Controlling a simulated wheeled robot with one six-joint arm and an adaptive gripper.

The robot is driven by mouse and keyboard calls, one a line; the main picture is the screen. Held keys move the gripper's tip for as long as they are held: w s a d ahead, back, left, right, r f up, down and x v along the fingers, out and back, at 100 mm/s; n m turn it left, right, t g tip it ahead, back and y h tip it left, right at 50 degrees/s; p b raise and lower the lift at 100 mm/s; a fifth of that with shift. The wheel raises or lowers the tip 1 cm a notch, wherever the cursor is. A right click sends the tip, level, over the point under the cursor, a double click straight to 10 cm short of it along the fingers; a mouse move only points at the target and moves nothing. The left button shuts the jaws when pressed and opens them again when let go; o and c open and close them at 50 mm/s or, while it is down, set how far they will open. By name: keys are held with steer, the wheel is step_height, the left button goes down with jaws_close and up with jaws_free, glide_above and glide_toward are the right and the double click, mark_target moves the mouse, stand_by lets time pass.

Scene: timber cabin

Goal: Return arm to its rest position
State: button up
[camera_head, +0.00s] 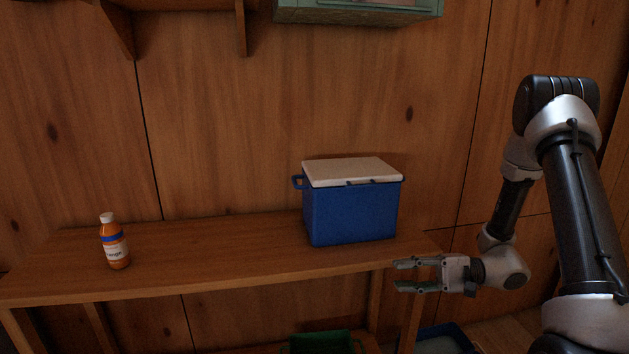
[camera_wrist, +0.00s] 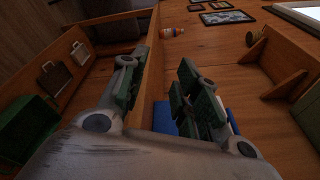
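My gripper (camera_head: 405,275) is at the right in the head view, in front of the right end of the wooden shelf table (camera_head: 220,245). Its two fingers point left and are spread apart with nothing between them. My arm bends down to it from the right edge. In the wrist view my gripper (camera_wrist: 160,85) also shows its two green-padded fingers apart and empty.
A blue cooler (camera_head: 350,215) with a white lid stands on the table's right part, just behind my gripper. An orange bottle (camera_head: 115,248) stands upright at the left. A green bin (camera_head: 320,342) is below. A green cabinet (camera_head: 360,12) hangs above.

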steer(key=s+d+r+n+g+h, duration=0.2)
steer(key=s+d+r+g+h, duration=0.3)
steer(key=s+d+h, duration=0.8)
steer(key=s+d+r+n+t+h, duration=0.1)
steer(key=s+r+t+h, duration=0.1)
steer(key=r+t, duration=0.2)
steer(key=s+d+r+n+t+h, duration=0.1)
steer(key=s+r+n+t+h, duration=0.1)
steer(key=r, duration=0.9)
steer(key=s+t, duration=0.1)
steer(key=t, duration=0.1)
steer(key=shift+t, duration=0.4)
